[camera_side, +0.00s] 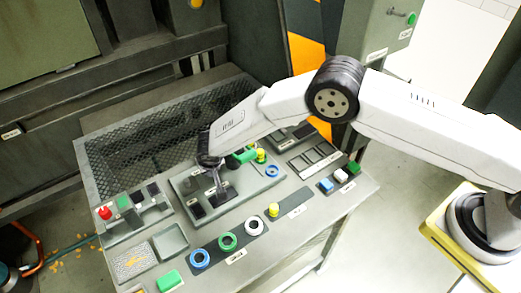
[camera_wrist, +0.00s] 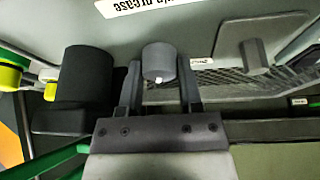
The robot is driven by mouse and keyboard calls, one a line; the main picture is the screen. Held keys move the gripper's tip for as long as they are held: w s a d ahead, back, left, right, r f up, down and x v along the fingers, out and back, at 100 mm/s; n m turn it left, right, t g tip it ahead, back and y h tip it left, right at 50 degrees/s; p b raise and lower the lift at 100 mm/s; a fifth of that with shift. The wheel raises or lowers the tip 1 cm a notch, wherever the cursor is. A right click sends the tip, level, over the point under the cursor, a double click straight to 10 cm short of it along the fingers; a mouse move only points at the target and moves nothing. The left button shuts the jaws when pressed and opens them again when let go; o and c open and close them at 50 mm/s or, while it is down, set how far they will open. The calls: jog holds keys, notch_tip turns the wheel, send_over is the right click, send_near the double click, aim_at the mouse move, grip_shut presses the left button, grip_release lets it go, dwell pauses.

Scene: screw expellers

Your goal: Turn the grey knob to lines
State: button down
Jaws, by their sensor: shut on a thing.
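The grey knob (camera_wrist: 158,60) is a short round cylinder with a small white mark on its lower edge in the wrist view. My gripper (camera_wrist: 159,82) has one dark finger on each side of it and is shut on it. In the side view my gripper (camera_side: 218,184) points down at the raised panel (camera_side: 240,197) in the middle of the console, and the knob is hard to make out there. Part of an upside-down label (camera_wrist: 145,4) shows beyond the knob, and the word "lines" cannot be read in either view.
A black cylinder (camera_wrist: 87,75) stands left of my gripper in the wrist view, and a grey lever-like part (camera_wrist: 256,55) is to the right. On the console are a red button (camera_side: 104,212), blue (camera_side: 200,258), green (camera_side: 228,241) and white rings (camera_side: 254,225), and a mesh tray (camera_side: 165,140) behind.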

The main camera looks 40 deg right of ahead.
jog(key=m, duration=0.2)
jog(key=m+h, duration=0.1)
jog(key=m, duration=0.1)
jog(key=shift+a+m+g+h, duration=0.1)
jog(key=shift+m+g+h, duration=0.2)
jog(key=m+g+h, duration=0.1)
jog(key=m, duration=0.3)
jog(key=shift+w, duration=0.1)
dwell(0.3)
jog(key=c, duration=0.5)
grip_release()
jog(key=shift+c, duration=0.2)
jog(key=shift+r, duration=0.15)
jog(key=v, duration=0.7)
jog(key=shift+a+r, duration=0.2)
jog(key=shift+r, duration=0.05)
